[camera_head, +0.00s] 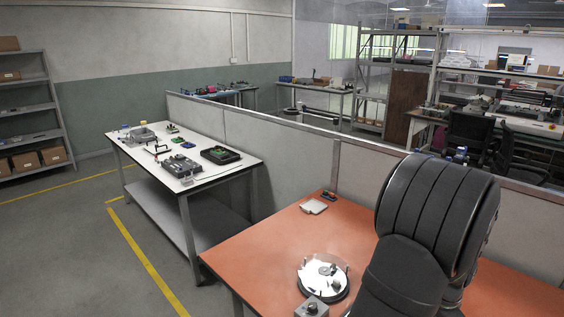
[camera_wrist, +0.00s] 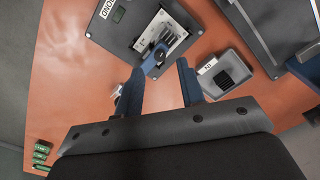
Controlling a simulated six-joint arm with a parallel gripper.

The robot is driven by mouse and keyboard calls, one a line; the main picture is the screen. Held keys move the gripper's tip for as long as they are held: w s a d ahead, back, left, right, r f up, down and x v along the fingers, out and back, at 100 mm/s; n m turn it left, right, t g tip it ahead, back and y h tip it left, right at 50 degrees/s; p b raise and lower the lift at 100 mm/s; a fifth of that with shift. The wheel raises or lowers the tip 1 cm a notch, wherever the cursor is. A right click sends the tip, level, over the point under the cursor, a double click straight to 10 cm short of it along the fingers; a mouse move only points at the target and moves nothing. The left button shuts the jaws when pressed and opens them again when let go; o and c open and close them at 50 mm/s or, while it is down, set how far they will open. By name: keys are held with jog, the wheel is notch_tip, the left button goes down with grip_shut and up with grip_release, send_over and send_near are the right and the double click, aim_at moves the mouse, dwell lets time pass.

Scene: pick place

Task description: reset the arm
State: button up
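My arm, dark and ribbed, rises at the right of the head view over the orange table (camera_head: 325,238). My gripper (camera_wrist: 160,82) is out of sight in the head view. In the wrist view its two blue fingers are apart, with bare orange table showing between them, so it is open and appears empty. Beyond the fingertips is a dark device (camera_wrist: 122,27) with a white label and a metal part. A small blue piece (camera_wrist: 154,58) sits on its near edge, close to the left finger. I cannot tell whether they touch.
A grey box (camera_wrist: 230,70) lies right of the fingers. Dark equipment (camera_wrist: 270,25) fills the upper right, and green pieces (camera_wrist: 41,153) lie lower left. In the head view, a round fixture (camera_head: 335,292) stands beside my arm; a white bench (camera_head: 225,172) stands left.

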notch_tip(320, 180, up, 14)
notch_tip(320, 180, down, 18)
jog(key=shift+r, duration=0.1)
jog(key=shift+r+n, duration=0.2)
jog(key=shift+n, duration=0.6)
jog(key=n, duration=1.1)
jog(key=shift+n, duration=2.4)
